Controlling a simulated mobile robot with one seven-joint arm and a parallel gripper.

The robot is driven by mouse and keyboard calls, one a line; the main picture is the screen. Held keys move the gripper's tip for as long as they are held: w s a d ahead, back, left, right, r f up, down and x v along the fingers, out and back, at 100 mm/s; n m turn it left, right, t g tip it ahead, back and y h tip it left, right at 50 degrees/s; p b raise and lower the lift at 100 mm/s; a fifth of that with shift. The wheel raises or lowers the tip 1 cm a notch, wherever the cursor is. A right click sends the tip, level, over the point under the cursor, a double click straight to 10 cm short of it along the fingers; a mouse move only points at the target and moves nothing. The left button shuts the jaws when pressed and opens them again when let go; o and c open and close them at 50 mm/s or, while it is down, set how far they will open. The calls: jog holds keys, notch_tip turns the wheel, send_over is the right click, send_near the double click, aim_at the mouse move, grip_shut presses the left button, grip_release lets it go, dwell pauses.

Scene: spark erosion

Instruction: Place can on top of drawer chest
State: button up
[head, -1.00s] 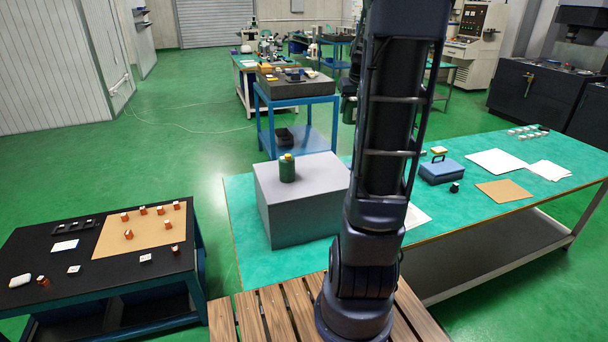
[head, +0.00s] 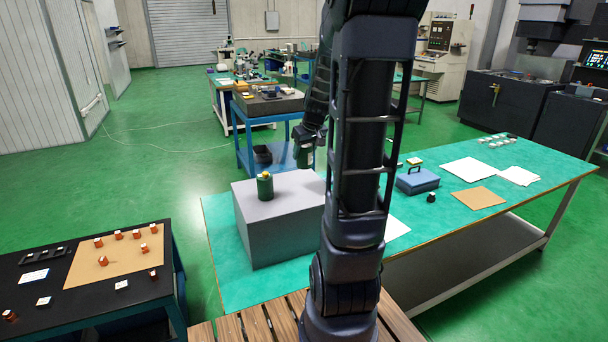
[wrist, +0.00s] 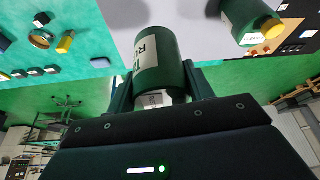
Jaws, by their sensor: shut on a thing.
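A grey box-like drawer chest (head: 280,233) stands on the teal-topped table. A green can with a yellow cap (head: 265,187) stands upright on its top; it also shows at upper right in the wrist view (wrist: 243,15). In the wrist view, my gripper (wrist: 160,92) is shut on another green can (wrist: 172,50) with a white label. In the head view, my gripper (head: 306,150) is above the chest's back right area, right of the standing can. My arm's column hides the chest's right edge.
The teal table (head: 222,265) also bears a blue toolbox (head: 417,181), papers and a brown sheet (head: 478,199) at right. A black table (head: 140,300) with small orange pieces stands at left. The chest top left of the standing can is clear.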

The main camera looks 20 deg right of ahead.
aim_at(309, 159)
notch_tip(309, 159, down, 9)
jog(key=shift+r, duration=0.1)
dwell(0.4)
jog(key=shift+f, duration=0.2)
jog(key=o, duration=1.1)
jog(key=shift+o, duration=0.2)
jog(key=shift+r, duration=0.1)
jog(key=v, duration=1.1)
jog(key=shift+r, duration=0.2)
jog(key=shift+s+r, duration=0.15)
jog(key=shift+r, duration=0.25)
jog(key=s+a+r+m, duration=0.1)
jog(key=s+a+r, duration=0.1)
jog(key=s+a, duration=0.4)
jog(key=s+a+r, duration=0.3)
jog(key=s+a, duration=0.3)
jog(key=s, duration=0.6)
jog(key=shift+s+r+m+h, duration=0.25)
jog(key=shift+r+m+h, duration=0.05)
jog(key=shift+m+h, duration=0.1)
